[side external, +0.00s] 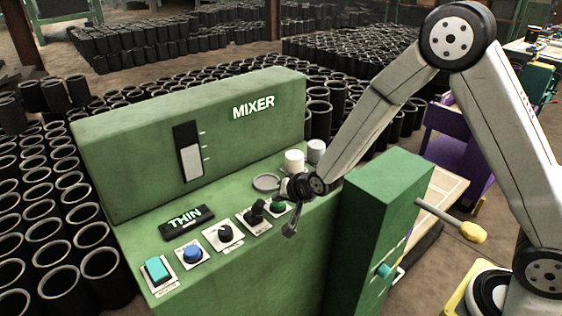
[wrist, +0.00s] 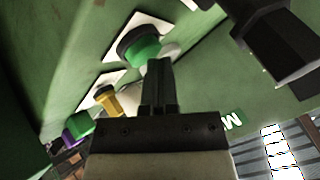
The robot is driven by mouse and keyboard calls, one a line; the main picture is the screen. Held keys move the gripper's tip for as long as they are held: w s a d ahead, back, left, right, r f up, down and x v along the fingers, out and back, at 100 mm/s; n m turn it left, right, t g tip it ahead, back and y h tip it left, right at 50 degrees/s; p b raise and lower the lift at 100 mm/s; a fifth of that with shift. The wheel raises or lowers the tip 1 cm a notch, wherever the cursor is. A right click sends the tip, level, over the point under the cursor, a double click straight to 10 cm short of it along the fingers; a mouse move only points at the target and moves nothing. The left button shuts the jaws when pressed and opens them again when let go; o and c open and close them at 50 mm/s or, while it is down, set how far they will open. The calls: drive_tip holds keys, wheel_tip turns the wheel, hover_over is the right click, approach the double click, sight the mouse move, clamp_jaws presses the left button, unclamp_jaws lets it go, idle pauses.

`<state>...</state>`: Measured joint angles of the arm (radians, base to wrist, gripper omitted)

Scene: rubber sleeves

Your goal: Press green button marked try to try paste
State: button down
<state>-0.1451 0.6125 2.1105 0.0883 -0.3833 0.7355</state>
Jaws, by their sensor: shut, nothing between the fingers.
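The green mixer (side external: 120,185) has a sloped panel with a row of controls. A round green button (side external: 279,205) in a dark collar sits at the right end of this row. It also shows in the wrist view (wrist: 143,52), on a white plate. Its lettering is not readable. My gripper (side external: 289,229) is close beside the green button in the side view. In the wrist view my gripper (wrist: 158,64) is shut and empty, its fingertips overlapping the button's lower right edge. I cannot tell whether they touch it. A lit display (side external: 186,217) reads THIN.
A black lever knob (side external: 257,212) stands just left of the green button. Further left are another black knob (side external: 225,234), a blue button (side external: 192,253) and a teal button (side external: 157,270). A shallow dish (side external: 266,182) and white cups (side external: 294,161) lie behind. A green cabinet (side external: 380,215) stands at right.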

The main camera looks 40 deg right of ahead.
sight(280, 205)
drive_tip(key=shift+r, duration=0.75)
drive_tip(key=shift+r, duration=2.55)
drive_tip(key=shift+s, duration=0.1)
drive_tip(key=s+d+n+g, duration=0.3)
drive_tip(key=s+n, duration=0.1)
drive_tip(key=s, duration=0.6)
drive_tip(key=s+d+f+n+g+h, duration=0.1)
drive_tip(key=s+d+n+g, duration=0.2)
drive_tip(key=s, duration=0.8)
drive_tip(key=shift+d+n+g, duration=0.3)
drive_tip(key=shift+n, duration=0.1)
